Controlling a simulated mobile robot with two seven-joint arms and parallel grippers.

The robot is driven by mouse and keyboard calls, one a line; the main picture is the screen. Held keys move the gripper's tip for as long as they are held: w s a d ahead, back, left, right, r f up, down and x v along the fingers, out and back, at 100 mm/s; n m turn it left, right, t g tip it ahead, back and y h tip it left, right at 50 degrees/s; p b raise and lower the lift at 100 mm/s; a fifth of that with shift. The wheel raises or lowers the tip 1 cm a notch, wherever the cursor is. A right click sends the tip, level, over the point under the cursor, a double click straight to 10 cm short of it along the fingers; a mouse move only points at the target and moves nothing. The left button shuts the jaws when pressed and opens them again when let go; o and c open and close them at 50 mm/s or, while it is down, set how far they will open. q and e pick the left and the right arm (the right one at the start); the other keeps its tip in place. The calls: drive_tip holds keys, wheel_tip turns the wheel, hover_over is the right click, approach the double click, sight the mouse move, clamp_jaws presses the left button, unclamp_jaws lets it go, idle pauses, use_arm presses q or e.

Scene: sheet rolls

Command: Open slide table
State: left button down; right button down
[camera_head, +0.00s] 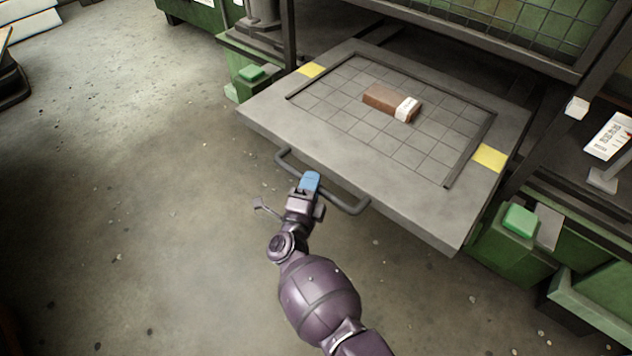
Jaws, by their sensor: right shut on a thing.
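The slide table (352,150) is a flat grey plate with a recessed grid and two yellow patches. It sticks out from the green machine frame toward me. A grey bar handle (347,206) runs along its front edge. My right gripper (310,182), with blue fingertips, is at the middle of the handle and is shut on it. The gripper hides part of the bar. My left gripper does not show.
A brown block with a white label (391,102) lies on the table's grid. Green boxes with green buttons stand at the left (251,74) and right (520,221) of the table. A paper sign (608,135) stands at the far right.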

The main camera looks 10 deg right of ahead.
drive_tip(key=c, duration=1)
unclamp_jaws()
drive_tip(key=shift+c, duration=0.2)
drive_tip(key=shift+s+a, duration=0.1)
